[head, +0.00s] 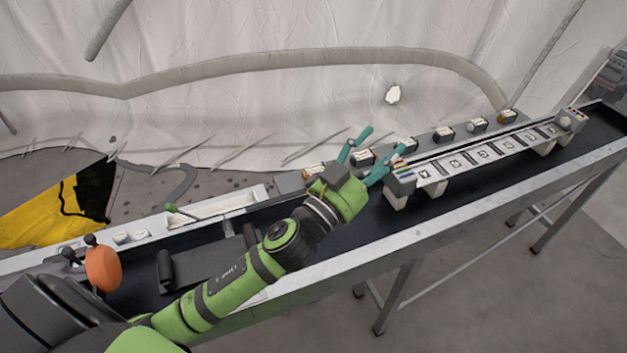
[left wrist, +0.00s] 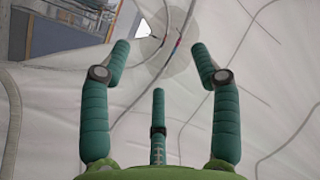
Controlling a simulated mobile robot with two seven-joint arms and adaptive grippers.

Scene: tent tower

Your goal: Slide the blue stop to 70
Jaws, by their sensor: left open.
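A long pale rail unit (head: 480,152) with a row of numbered-looking white plates stands on feet on the dark conveyor belt. Small coloured pieces sit at its left end (head: 405,170), and more colours show at its right end block (head: 572,117). They are too small for me to tell which one is the blue stop, and I cannot read the scale. My left gripper (head: 386,143) is open and empty, its teal fingers by the rail's left end. Its spread fingers also show in the left wrist view (left wrist: 162,52), facing pale tent fabric. My right gripper is out of view.
Several small dark blocks with pale tops (head: 443,134) line the belt's far edge. An orange rounded piece (head: 103,268) and a white tray (head: 212,206) are at the left. Bare belt (head: 480,190) lies in front of the rail.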

